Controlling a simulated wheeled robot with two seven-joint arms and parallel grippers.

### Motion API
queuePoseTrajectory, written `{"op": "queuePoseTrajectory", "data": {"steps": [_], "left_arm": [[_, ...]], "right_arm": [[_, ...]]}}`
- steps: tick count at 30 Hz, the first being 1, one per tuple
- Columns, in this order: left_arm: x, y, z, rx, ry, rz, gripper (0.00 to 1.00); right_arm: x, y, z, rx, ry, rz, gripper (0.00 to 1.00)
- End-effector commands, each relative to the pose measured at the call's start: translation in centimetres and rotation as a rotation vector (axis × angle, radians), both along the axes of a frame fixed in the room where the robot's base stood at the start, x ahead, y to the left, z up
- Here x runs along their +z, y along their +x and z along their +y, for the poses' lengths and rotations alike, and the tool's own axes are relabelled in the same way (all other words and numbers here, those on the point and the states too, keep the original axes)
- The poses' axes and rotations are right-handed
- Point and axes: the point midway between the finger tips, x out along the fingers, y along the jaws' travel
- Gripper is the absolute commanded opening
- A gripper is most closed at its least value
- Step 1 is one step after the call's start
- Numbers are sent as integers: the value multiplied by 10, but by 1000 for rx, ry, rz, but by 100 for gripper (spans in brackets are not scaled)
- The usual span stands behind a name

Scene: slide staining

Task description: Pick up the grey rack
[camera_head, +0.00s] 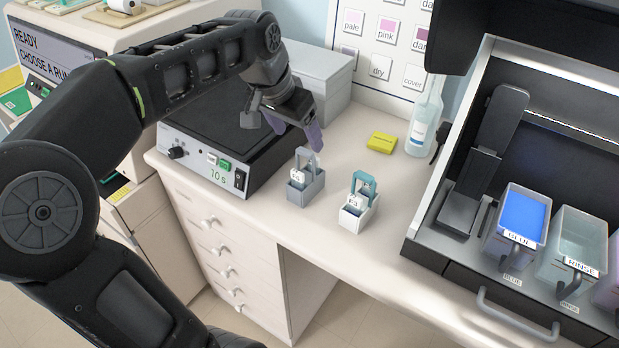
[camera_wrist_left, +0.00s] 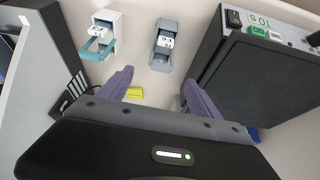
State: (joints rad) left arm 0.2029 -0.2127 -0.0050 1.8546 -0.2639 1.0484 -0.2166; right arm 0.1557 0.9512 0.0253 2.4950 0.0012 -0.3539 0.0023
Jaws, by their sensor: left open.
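The grey rack (camera_head: 306,186) stands upright on the white counter, just right of the black-topped device. It has a grey handle and a labelled slide in it. It also shows in the left wrist view (camera_wrist_left: 164,58), ahead of the fingers. My left gripper (camera_head: 299,128) is above and behind the rack in the head view, over the device's right edge. Its purple fingers, also in the left wrist view (camera_wrist_left: 158,92), are apart with nothing between them. A white rack with a teal handle (camera_head: 358,205) stands to the right of the grey rack. My right gripper is not in view.
The black-topped device (camera_head: 215,150) reading 10 s is close on the left. A yellow block (camera_head: 381,142) and a wash bottle (camera_head: 424,120) stand behind. A dark station with a blue tub (camera_head: 516,222) and a rinse tub (camera_head: 571,247) is at right. Counter between is clear.

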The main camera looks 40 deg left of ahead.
Motion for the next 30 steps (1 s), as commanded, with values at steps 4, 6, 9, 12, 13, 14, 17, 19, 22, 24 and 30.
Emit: {"op": "queuePoseTrajectory", "data": {"steps": [4,6,9,12,13,14,17,19,22,24,30], "left_arm": [[-3,2,0,0,0,1,74],[-9,4,0,0,-1,2,74],[-19,8,0,0,-1,4,74],[-24,10,0,0,0,0,74],[-25,11,0,0,0,0,74],[-25,11,0,0,0,-1,74],[-25,11,0,0,0,-1,74],[-25,11,0,0,0,0,74],[-27,12,0,0,-1,2,74],[-33,14,0,0,-1,4,74],[-60,26,1,-2,-1,5,74]], "right_arm": [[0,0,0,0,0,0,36],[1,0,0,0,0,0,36],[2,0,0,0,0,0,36],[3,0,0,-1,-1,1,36],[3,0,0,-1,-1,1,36],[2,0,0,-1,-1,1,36],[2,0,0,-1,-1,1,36],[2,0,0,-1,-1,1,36],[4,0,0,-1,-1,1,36],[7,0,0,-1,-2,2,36],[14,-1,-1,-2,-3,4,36]]}}
